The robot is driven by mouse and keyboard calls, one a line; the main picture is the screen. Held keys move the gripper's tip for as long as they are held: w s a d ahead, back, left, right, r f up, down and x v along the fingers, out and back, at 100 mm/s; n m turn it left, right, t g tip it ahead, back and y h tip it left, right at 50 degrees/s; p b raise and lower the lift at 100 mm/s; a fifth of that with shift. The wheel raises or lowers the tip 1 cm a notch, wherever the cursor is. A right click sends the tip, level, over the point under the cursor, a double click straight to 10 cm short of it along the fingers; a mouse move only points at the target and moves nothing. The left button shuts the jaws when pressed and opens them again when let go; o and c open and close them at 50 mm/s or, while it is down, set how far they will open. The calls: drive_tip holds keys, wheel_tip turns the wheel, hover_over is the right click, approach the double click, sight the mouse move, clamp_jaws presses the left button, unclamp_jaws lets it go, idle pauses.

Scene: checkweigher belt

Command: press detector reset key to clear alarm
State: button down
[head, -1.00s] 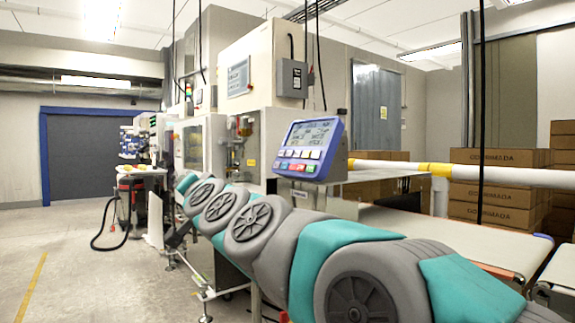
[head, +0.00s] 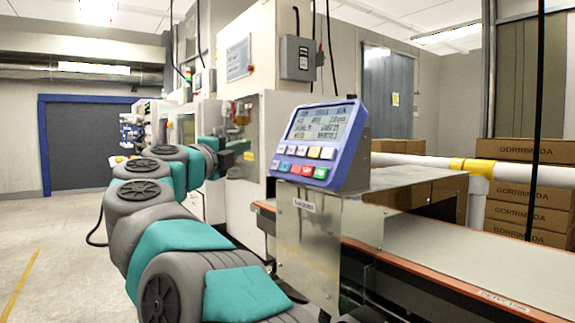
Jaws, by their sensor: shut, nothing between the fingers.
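The detector's control panel (head: 322,143) is a blue, tilted box with a lit display (head: 317,121) showing several lines of text too small to read. Under the display are two rows of keys (head: 300,164): pale ones above, and coloured ones below, including blue, red and green. I cannot read which one is the reset key. My gripper (head: 229,159) is small and dark at the end of my grey and teal arm, to the left of the panel and apart from it. It is shut and empty, pointing right.
The panel stands on a shiny metal housing (head: 309,236) over a conveyor belt (head: 470,255) with an orange edge. A cream cabinet (head: 250,75) stands behind. A white pipe with a yellow band (head: 472,166) and stacked cartons (head: 530,195) are at right. Open floor lies left.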

sight(284, 162)
drive_tip(key=shift+d+f, duration=0.1)
idle(0.3)
drive_tip(key=w+d+f+b, duration=0.4)
drive_tip(key=d, duration=0.2)
drive_tip(key=shift+w+d, duration=0.2)
idle(0.3)
drive_tip(key=shift+d, duration=0.1)
idle(1.8)
drive_tip(key=shift+w+d+f, duration=0.1)
drive_tip(key=shift+w+d, duration=0.1)
drive_tip(key=shift+d, duration=0.05)
drive_tip(key=shift+w+d+f, duration=0.2)
drive_tip(key=shift+d+f, duration=0.05)
drive_tip(key=shift+d, duration=0.05)
idle(0.9)
idle(0.3)
drive_tip(key=shift+s+a+r+p, duration=0.4)
drive_tip(key=shift+a, duration=0.25)
